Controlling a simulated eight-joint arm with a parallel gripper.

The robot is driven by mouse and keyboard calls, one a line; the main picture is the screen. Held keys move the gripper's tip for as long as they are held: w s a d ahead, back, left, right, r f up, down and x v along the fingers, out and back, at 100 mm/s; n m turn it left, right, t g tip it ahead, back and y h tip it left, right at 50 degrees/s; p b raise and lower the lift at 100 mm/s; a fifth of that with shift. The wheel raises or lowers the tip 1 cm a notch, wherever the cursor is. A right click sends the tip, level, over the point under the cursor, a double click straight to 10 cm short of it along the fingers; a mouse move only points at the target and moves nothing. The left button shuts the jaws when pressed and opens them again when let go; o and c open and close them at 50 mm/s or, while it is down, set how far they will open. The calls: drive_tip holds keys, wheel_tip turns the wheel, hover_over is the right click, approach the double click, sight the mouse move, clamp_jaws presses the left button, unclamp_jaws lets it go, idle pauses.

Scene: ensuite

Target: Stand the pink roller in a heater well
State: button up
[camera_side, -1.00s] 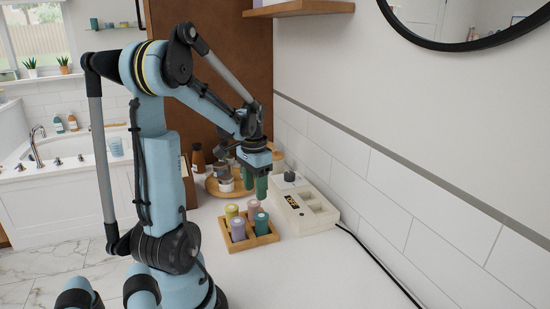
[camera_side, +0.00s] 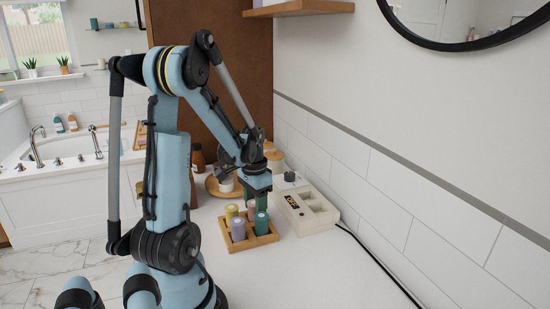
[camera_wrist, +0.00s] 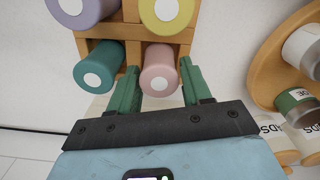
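The pink roller (camera_wrist: 159,73) stands in a wooden rack (camera_side: 263,240) together with purple (camera_side: 237,230), yellow (camera_side: 231,211) and teal (camera_side: 261,224) rollers. In the side view the pink one (camera_side: 251,205) is partly hidden by my gripper (camera_side: 256,200). In the wrist view my gripper (camera_wrist: 160,90) is open. Its green fingers are on either side of the pink roller, with small gaps visible. The heater (camera_side: 306,213) is a cream box with a display and open wells, just right of the rack.
A round wooden tray (camera_side: 216,188) with jars and bottles stands behind the rack; part of it shows in the wrist view (camera_wrist: 262,68). A black cable (camera_side: 375,258) runs from the heater along the wall. The counter in front of the rack is clear.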

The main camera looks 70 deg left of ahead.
drive_tip(key=c, duration=0.7)
drive_tip(key=shift+o, duration=0.2)
drive_tip(key=shift+r, duration=0.15)
wheel_tip(320, 180, up, 9)
drive_tip(key=shift+r, duration=0.1)
drive_tip(key=w+r, duration=0.3)
drive_tip(key=w, duration=1.3)
drive_tip(key=shift+f, duration=5.2)
